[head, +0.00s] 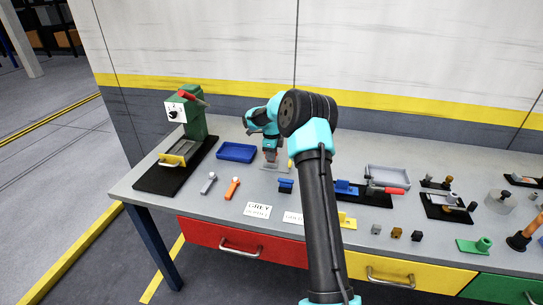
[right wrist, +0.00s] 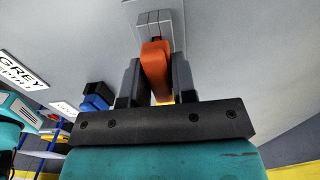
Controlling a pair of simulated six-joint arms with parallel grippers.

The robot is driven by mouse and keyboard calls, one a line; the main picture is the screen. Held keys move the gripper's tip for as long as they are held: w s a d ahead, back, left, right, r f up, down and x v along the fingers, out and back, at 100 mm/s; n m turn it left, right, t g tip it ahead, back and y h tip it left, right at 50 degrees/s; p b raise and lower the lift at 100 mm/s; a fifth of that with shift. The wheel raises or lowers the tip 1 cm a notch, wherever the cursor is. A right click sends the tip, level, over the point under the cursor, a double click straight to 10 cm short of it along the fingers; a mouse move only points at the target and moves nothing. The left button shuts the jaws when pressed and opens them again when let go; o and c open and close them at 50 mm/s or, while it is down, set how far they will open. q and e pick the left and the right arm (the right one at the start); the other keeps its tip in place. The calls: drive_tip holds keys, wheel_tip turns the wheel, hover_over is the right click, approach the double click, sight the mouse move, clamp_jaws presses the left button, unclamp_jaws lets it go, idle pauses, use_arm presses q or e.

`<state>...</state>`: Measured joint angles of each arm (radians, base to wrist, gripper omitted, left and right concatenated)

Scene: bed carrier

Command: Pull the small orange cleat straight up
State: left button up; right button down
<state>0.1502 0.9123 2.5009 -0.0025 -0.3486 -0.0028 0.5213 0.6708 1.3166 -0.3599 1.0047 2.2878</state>
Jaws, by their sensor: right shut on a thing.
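The small orange cleat (right wrist: 156,66) is between the two dark fingers of my right gripper (right wrist: 157,82) in the right wrist view. The gripper is shut on it. Its far end meets a grey block (right wrist: 155,25) with grooves; I cannot tell whether it still touches the block. In the head view my right gripper (head: 270,154) points down just over a grey plate (head: 276,166) on the table, and the cleat is too small to make out there. My left gripper is not in view.
A blue tray (head: 237,152) lies close left of the gripper, with a green press (head: 194,120) beyond it. A grey and an orange-handled piece (head: 232,188) lie in front. A blue block (head: 286,186) and label cards (head: 257,210) are nearby. The wall stands behind the table.

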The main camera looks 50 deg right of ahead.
drive_tip(key=shift+r, duration=1)
idle(0.6)
drive_tip(key=shift+r, duration=0.8)
